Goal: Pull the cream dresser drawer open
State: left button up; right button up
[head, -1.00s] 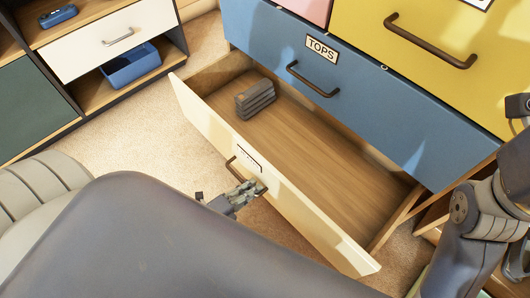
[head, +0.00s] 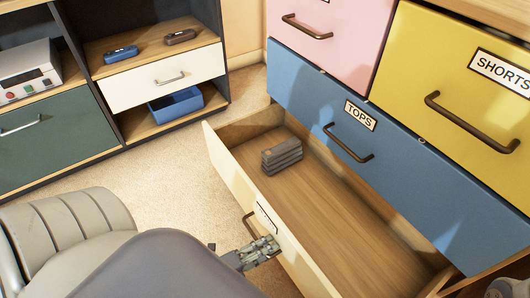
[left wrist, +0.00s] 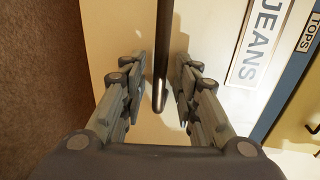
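The cream drawer (head: 233,178) at the bottom of the dresser stands well open. A folded dark grey stack (head: 282,157) lies inside it on the wood bottom. Its dark bar handle (head: 249,226) is on the front face, partly hidden by my left gripper (head: 262,248). In the left wrist view the handle (left wrist: 161,60) runs between the two spread fingers of my left gripper (left wrist: 160,92), with gaps on both sides. The JEANS label (left wrist: 262,40) sits right of the handle there. My right gripper is not in view.
Above are a blue TOPS drawer (head: 310,98), a pink drawer (head: 345,35) and a yellow SHORTS drawer (head: 450,100), all shut. A dark cabinet (head: 224,60) with a blue bin (head: 176,105) stands left. Carpet (head: 150,170) lies clear between.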

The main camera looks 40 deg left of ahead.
pick_arm(q)
jog(key=shift+s+a, duration=0.15)
jog(key=shift+s, duration=0.2)
jog(key=v, duration=1.1)
jog(key=shift+s, duration=0.2)
